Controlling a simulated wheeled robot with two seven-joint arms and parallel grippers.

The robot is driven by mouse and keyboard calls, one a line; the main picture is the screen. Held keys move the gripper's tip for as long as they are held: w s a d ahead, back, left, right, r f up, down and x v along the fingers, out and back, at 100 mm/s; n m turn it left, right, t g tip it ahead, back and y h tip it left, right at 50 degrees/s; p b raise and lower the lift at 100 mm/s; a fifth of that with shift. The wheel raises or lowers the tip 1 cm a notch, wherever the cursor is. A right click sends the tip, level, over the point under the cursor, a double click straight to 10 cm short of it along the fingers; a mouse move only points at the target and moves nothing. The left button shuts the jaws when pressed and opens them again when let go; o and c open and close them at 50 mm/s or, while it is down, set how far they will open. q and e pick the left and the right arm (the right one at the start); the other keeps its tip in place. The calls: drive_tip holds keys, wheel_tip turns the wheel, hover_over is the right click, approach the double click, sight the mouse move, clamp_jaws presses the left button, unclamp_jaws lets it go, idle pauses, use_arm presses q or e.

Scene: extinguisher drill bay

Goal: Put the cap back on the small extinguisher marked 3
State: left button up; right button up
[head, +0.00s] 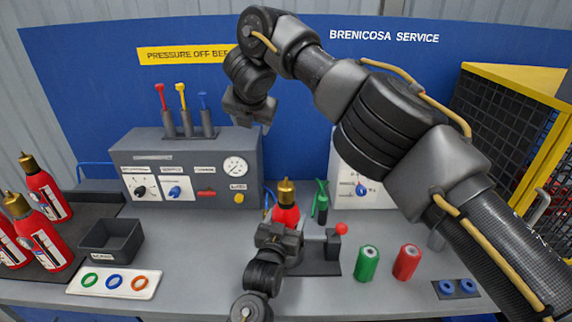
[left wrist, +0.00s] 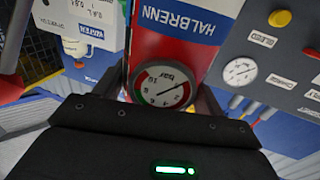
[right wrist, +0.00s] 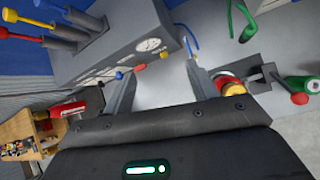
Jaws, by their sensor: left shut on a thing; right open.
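A small red extinguisher (head: 286,213) with a gold top (head: 286,190) stands at mid-bench. My left gripper (head: 279,232) is shut on it from the front. The left wrist view shows its gauge and a blue "HALBRENN" label (left wrist: 188,22) close up; no number 3 is readable. It also shows in the right wrist view (right wrist: 228,82). My right gripper (head: 252,118) is open and empty, high above the bench in front of the blue panel. Several similar extinguishers (head: 42,238) with gold tops stand at the far left. I cannot pick out a separate loose cap.
A grey control box (head: 185,190) with levers stands behind left. A black tray (head: 110,240) and a white plate with rings (head: 75,281) lie left. A red-knobbed stand (head: 333,250) is close right of the held extinguisher, then green (head: 367,264) and red (head: 407,262) cylinders.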

drive_tip(key=w+d+r, duration=0.1)
drive_tip(key=d, duration=0.2)
drive_tip(key=n+g+h, duration=0.1)
drive_tip(key=n+g, duration=0.5)
drive_tip(key=g, duration=0.1)
hover_over(286, 184)
drive_tip(key=w, duration=0.1)
drive_tip(key=f, duration=0.8)
drive_tip(key=shift+w+a+f, duration=0.15)
drive_tip(key=shift+w+f, duration=0.05)
drive_tip(key=shift+s+f+n, duration=0.35)
drive_tip(key=shift+s+n, duration=0.15)
drive_tip(key=shift+n, duration=0.1)
drive_tip(key=shift+f, duration=4)
